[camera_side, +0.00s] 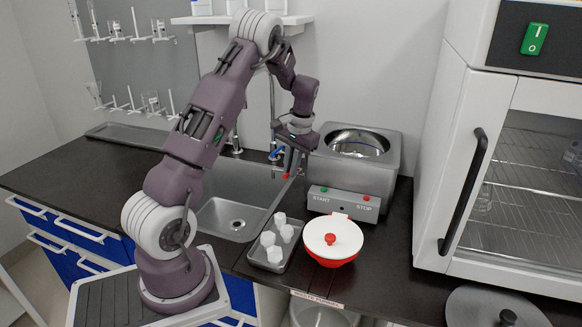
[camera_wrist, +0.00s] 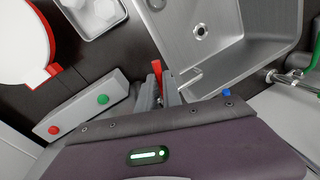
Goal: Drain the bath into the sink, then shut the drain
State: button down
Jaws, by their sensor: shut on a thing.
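The bath (camera_side: 396,160) is a steel box with a round open well, at the back right of the sink. The steel sink (camera_side: 262,190) is left of it, with its drain hole showing in the wrist view (camera_wrist: 201,31). A red drain handle (camera_side: 286,176) is at the bath's left side, by the sink's right edge; it also shows in the wrist view (camera_wrist: 157,70). My gripper (camera_side: 289,168) points down there, shut on the red handle. Its fingers show in the wrist view (camera_wrist: 160,92). The drain's outlet and any flow are hard to make out.
A control box (camera_side: 343,203) with green and red buttons stands before the bath. A tray (camera_side: 265,255) of white pieces and a red bowl with white lid (camera_side: 332,240) are in front. Taps (camera_side: 273,120) rise behind the sink. A white oven (camera_side: 480,150) stands right.

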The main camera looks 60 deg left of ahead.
jog(key=c, duration=1.5)
grip_release()
notch_tip(320, 180, up, 7)
jog(key=d, duration=0.1)
jog(key=shift+w, duration=0.4)
